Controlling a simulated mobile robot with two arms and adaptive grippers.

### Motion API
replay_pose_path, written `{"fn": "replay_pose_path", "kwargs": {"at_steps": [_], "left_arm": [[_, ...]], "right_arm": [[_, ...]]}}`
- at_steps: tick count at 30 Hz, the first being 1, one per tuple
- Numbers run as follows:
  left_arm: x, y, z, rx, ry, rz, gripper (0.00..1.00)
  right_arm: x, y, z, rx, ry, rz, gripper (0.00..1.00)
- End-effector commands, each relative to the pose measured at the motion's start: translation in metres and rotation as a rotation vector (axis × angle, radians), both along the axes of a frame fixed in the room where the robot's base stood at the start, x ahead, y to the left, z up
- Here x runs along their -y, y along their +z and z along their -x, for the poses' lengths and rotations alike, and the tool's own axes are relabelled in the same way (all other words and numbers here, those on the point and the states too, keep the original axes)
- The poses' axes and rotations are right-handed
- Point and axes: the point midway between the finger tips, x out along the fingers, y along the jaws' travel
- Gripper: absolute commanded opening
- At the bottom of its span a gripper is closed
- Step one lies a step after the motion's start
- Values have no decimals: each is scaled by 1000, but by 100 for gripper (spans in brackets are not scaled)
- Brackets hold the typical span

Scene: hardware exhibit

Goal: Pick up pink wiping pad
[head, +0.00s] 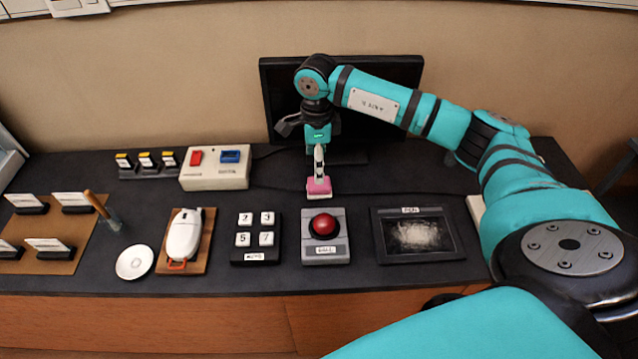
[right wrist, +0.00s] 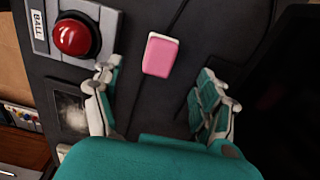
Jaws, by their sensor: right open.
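The pink wiping pad (head: 319,188) lies on the dark counter in the head view, behind the red ball button. It also shows in the right wrist view (right wrist: 160,54), flat on the counter, a pink block with a paler edge. My right gripper (head: 319,160) points down right over the pad and partly covers it in the head view. In the right wrist view my right gripper (right wrist: 158,80) is open and empty, its fingers spread wide, with the pad ahead between the fingertip lines, untouched. My left gripper is in neither view.
The red button box (head: 325,252) stands just in front of the pad, with a dusty framed panel (head: 440,236) to its right and a number-key block (head: 257,257) to its left. A monitor (head: 397,66) stands behind. A switch box (head: 214,180) is further left.

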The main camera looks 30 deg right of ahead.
Motion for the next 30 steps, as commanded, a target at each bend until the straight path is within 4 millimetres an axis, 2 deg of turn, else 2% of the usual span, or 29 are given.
{"fn": "replay_pose_path", "kwargs": {"at_steps": [3, 11, 16, 19, 23, 29, 30], "left_arm": [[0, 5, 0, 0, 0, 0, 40], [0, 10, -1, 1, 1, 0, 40], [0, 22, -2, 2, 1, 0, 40], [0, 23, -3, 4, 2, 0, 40], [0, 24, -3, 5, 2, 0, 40], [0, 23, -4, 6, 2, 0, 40], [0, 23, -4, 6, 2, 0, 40]], "right_arm": [[0, -19, 1, -3, 0, -1, 75], [0, -38, 1, -1, 0, -2, 75], [4, -62, 3, -3, 0, -2, 75], [3, -76, 2, 0, 0, -2, 75], [4, -84, 2, 1, 1, -3, 75], [4, -84, 1, 3, 1, -3, 75], [4, -84, 1, 3, 1, -3, 70]]}}
